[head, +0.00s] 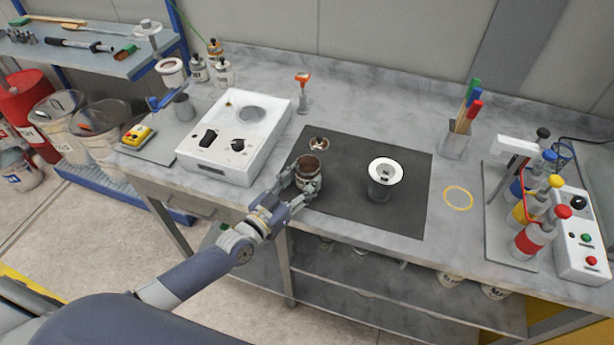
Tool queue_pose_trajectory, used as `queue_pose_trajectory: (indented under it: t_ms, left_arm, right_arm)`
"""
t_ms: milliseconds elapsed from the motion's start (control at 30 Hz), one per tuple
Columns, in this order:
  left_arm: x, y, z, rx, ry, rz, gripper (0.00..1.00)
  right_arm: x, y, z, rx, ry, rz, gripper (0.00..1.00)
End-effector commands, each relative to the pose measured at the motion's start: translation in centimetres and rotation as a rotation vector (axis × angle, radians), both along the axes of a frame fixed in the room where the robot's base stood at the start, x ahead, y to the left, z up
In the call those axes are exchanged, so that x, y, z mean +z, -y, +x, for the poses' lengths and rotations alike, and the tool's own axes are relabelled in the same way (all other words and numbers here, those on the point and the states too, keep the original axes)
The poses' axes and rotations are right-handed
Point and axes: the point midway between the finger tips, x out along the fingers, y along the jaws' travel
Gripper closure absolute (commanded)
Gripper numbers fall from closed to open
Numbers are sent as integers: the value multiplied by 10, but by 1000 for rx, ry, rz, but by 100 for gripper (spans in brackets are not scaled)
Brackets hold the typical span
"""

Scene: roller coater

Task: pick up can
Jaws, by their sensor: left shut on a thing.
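A small can (308,169) with brown content at its open top and a pale label stands upright at the left edge of the dark mat (405,219). My left gripper (305,184) comes in from the lower left and is shut on the can, with its fingers around the can's sides. I cannot tell whether the can touches the mat or is slightly raised. My right gripper is not in view.
A grey cup with a white funnel-like top (385,172) stands on the mat's right half. A white box device (236,136) is left of the can. A rack of colored bottles (530,238) stands at the right. The mat's middle is clear.

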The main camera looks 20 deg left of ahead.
Motion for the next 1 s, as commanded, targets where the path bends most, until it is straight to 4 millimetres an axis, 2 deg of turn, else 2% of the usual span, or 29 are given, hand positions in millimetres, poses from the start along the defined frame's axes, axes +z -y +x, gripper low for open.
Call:
queue_pose_trajectory:
  t_ms: [333,567,600,1000]
  left_arm:
    - [9,0,0,0,2,-2,80]
    - [40,0,0,2,5,-4,80]
    - [35,6,-10,-1,-4,-6,80]
    - [43,48,-95,2,-1,-4,80]
  right_arm:
    - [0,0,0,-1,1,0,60]
    - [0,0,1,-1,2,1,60]
    - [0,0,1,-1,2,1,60]
    - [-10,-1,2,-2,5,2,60]
